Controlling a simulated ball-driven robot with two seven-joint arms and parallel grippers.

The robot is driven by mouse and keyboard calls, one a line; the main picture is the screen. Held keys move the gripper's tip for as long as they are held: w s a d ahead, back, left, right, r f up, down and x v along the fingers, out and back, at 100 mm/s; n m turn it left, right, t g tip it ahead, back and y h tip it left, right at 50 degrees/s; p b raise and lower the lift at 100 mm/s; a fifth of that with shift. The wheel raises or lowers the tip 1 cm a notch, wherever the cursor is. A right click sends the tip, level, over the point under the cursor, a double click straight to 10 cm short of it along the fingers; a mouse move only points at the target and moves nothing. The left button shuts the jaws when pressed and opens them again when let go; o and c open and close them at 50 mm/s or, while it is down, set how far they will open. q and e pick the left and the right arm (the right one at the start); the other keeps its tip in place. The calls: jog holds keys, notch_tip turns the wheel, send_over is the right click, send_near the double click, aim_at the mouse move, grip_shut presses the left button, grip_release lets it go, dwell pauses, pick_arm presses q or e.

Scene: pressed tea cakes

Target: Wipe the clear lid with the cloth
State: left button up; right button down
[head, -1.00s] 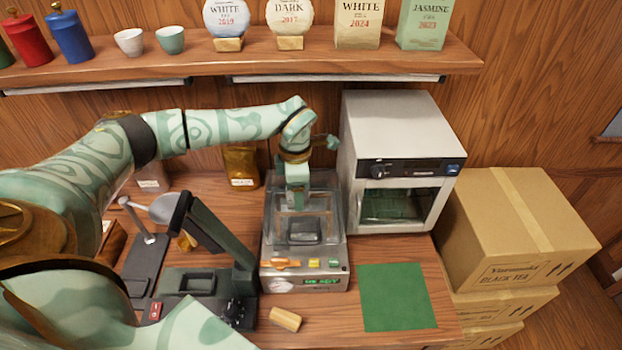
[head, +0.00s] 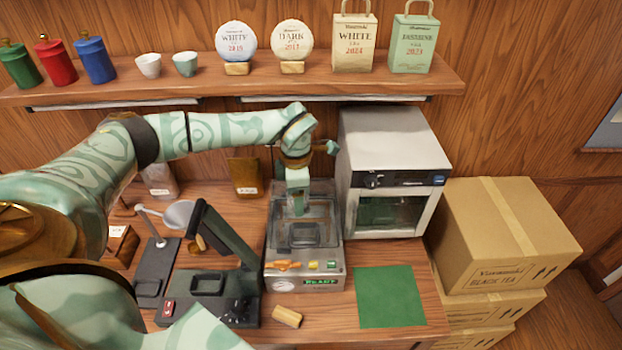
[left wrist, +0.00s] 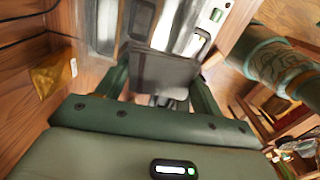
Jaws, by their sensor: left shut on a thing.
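The machine with the clear lid (head: 326,212) stands mid-counter, with a lit READY display on its front. My left gripper (head: 298,212) reaches down over the lid from above, overlapping it in the head view. In the left wrist view its green fingers are shut on a flat dark grey thing (left wrist: 165,72). I cannot tell whether this is the cloth or part of the lid, and contact with the lid is unclear. No other cloth is plain to see. My right gripper is not in view.
A steel oven-like box (head: 396,175) stands close right of the machine. A dark stand (head: 215,282) is at its left. A green mat (head: 390,297) lies bare at front right, and a small tan block (head: 287,316) lies in front. A shelf (head: 330,78) runs above.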

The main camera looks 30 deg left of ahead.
pick_arm(q)
jog(key=shift+r+p, duration=1)
jog(key=shift+r, duration=0.35)
jog(key=shift+f, duration=0.15)
